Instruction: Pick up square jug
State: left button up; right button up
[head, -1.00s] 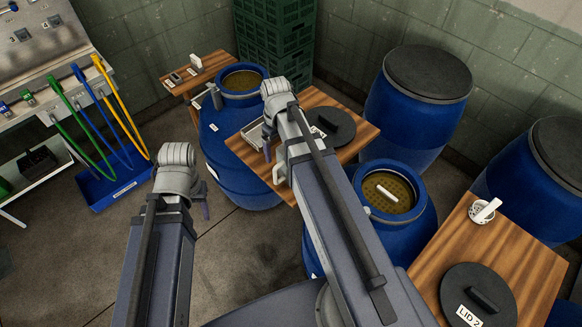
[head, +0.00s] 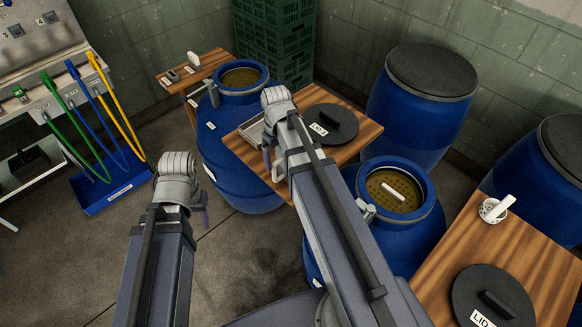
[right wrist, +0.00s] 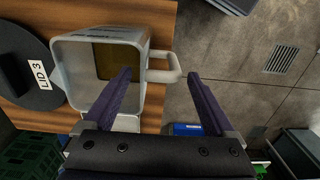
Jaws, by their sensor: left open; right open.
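The square jug (right wrist: 145,100) is a pale, translucent open box with a loop handle (right wrist: 166,68), standing on a wooden table in the right wrist view. Its opening faces the camera and its inside looks yellowish-brown. My right gripper (right wrist: 158,76) is open; one finger overlaps the jug's opening in the picture and the other lies beyond the handle, so the handle shows between them. I cannot tell the depth. In the head view my right arm hides most of the jug. My left gripper (head: 204,208) is open, empty, above the floor; only part of it shows.
A dark lid (head: 330,125) and a grey tray (head: 255,127) share the table (head: 365,133). Open blue barrels stand at its back left (head: 240,150) and front right (head: 400,220). Another table (head: 530,255) holds a lid and white strainer.

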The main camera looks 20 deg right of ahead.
jog(key=shift+c, duration=0.3)
grip_shut()
dwell(0.4)
